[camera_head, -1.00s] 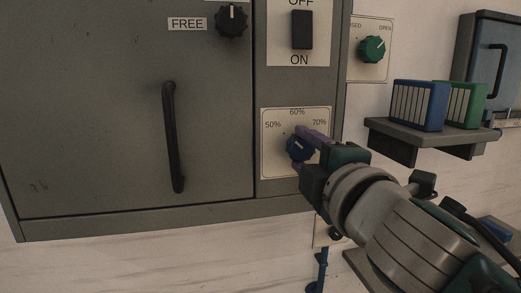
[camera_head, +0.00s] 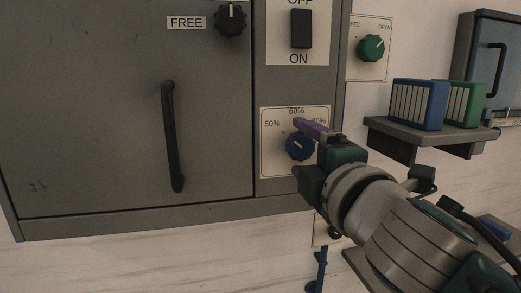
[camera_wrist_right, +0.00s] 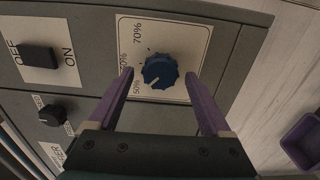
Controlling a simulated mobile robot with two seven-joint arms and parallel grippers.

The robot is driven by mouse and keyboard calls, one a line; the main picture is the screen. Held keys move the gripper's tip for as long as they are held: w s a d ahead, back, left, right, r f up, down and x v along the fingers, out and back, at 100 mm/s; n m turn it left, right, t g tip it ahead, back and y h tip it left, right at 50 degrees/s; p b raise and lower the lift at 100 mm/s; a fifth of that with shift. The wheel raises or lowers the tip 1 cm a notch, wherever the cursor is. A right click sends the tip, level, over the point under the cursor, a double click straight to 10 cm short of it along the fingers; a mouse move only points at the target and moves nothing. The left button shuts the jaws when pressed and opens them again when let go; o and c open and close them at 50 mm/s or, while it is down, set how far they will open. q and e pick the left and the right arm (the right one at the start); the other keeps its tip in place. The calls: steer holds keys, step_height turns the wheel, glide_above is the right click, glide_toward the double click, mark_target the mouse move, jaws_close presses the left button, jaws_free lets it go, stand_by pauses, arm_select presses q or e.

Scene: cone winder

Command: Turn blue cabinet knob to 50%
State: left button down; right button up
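The blue knob (camera_head: 299,147) is on a pale dial plate (camera_head: 268,167) marked 50%, 60% and 70%, on the grey cabinet. Its white mark points to the upper left, toward the 50% label. My right gripper (camera_head: 296,147) is open, its purple fingers on either side of the knob. In the right wrist view the blue knob (camera_wrist_right: 160,71) lies between the fingertips, with gaps on both sides. There its white mark points toward the 50% label. My left gripper is not in view.
A black FREE knob (camera_head: 231,19), an OFF/ON switch (camera_head: 301,29) and a green knob (camera_head: 371,48) are above. A black door handle (camera_head: 172,137) is to the left. A shelf (camera_head: 405,133) with binders stands right. A purple bin (camera_wrist_right: 303,140) shows in the wrist view.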

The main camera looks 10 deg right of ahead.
steer(key=shift+s, duration=0.25)
steer(key=s+b, duration=0.3)
steer(key=s, duration=0.6)
steer(key=shift+s+d, duration=0.2)
